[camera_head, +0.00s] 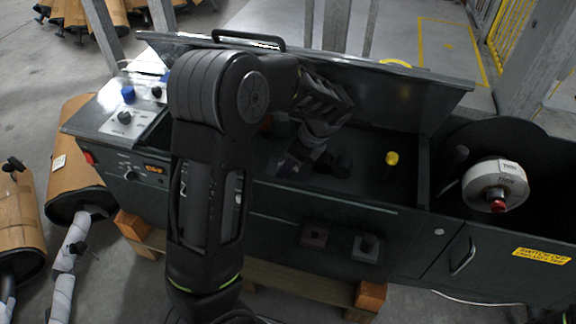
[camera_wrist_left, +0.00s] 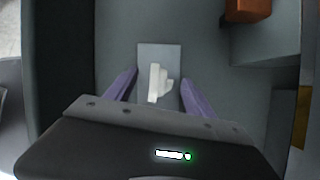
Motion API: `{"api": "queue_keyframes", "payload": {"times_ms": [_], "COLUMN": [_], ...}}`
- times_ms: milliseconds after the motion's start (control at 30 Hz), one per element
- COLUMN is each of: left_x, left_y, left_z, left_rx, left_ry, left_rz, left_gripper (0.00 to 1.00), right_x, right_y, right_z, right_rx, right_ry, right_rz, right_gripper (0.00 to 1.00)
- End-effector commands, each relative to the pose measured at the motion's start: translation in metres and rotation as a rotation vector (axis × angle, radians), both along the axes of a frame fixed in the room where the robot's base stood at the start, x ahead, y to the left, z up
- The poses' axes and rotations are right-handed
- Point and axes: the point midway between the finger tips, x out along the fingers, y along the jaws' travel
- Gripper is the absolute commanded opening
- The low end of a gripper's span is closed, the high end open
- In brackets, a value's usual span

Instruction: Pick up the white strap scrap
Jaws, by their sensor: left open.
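The white strap scrap (camera_wrist_left: 158,82) is a small, irregular white piece in the left wrist view. It appears over a lighter grey rectangular patch (camera_wrist_left: 160,53) on the dark grey surface. My left gripper (camera_wrist_left: 159,77) is open, with one purple-grey finger on each side of the scrap and a visible gap on both sides. How far the fingertips are above the surface is unclear. In the head view, my left gripper (camera_head: 312,165) reaches down into the dark machine's recess. The scrap cannot be made out there, near my dark arm and gripper.
The dark machine (camera_head: 300,205) has a raised lid (camera_head: 400,97) behind the recess. A yellow knob (camera_head: 391,158) stands right of my gripper, and a white tape roll (camera_head: 495,184) is farther right. In the wrist view, an orange-brown block (camera_wrist_left: 248,10) sits at upper right, near grey walls.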

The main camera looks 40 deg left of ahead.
Motion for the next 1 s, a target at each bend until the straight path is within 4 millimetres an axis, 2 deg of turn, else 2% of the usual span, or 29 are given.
{"api": "queue_keyframes", "payload": {"times_ms": [367,1000], "left_x": [0.0001,0.0002], "left_y": [-0.0003,-0.0004], "left_z": [0.0003,0.0002], "left_rx": [0.0,0.0], "left_ry": [0.0,0.0], "left_rz": [0.0,0.0], "left_gripper": [0.62,0.11], "right_x": [0.0,0.0], "right_y": [0.0,0.0], "right_z": [0.0,0.0], "right_rx": [0.0,0.0], "right_ry": [0.0,0.0], "right_rz": [0.0,0.0], "right_gripper": [0.0,0.0]}}
